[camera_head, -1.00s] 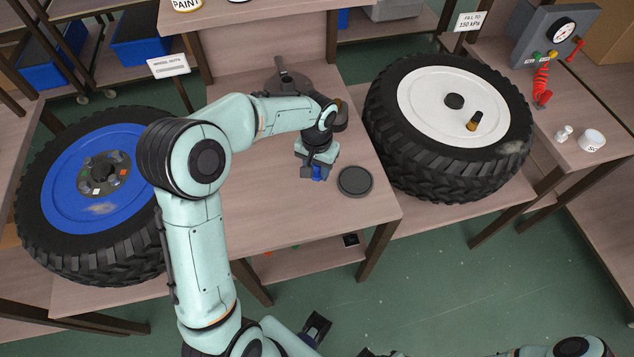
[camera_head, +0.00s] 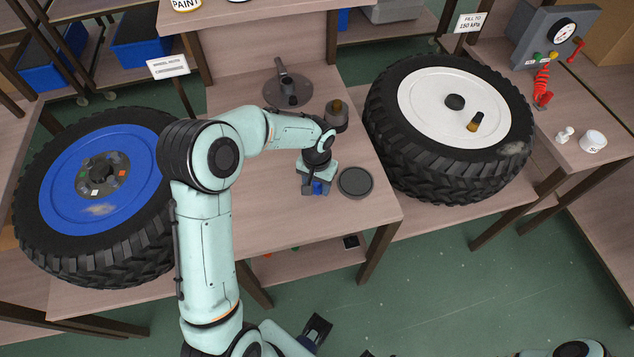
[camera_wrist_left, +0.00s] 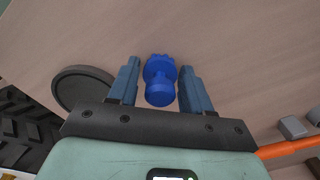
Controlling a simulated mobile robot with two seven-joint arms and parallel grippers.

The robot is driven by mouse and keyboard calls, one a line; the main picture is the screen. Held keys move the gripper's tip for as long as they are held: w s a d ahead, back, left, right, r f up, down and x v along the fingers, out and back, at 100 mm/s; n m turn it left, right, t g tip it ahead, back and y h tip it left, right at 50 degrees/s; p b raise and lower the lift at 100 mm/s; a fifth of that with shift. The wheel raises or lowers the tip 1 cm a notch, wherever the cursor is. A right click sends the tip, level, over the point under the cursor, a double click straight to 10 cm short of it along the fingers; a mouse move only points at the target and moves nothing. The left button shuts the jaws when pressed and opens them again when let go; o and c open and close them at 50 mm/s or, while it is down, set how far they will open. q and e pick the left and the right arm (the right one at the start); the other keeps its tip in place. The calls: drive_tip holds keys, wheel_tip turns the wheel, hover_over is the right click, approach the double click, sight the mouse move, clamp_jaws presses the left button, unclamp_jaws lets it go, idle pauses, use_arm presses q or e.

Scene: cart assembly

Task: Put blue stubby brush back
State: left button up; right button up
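The blue stubby brush (camera_wrist_left: 160,78) is on the wooden table, between the two fingers of my left gripper (camera_wrist_left: 160,70) in the left wrist view.
A flat dark disc (camera_head: 355,182) lies just right of the left gripper. A dark pot (camera_head: 336,117) and a round-based stand (camera_head: 288,90) are behind it. A blue-rimmed wheel (camera_head: 70,190) lies left, a white-rimmed wheel (camera_head: 425,110) right. The table's front edge is close.

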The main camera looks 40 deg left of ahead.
use_arm(q)
drive_tip(key=shift+o, duration=0.5)
drive_tip(key=shift+r, duration=0.35)
wheel_tip(320, 180, up, 12)
drive_tip(key=p, duration=0.1)
drive_tip(key=shift+f, duration=0.15)
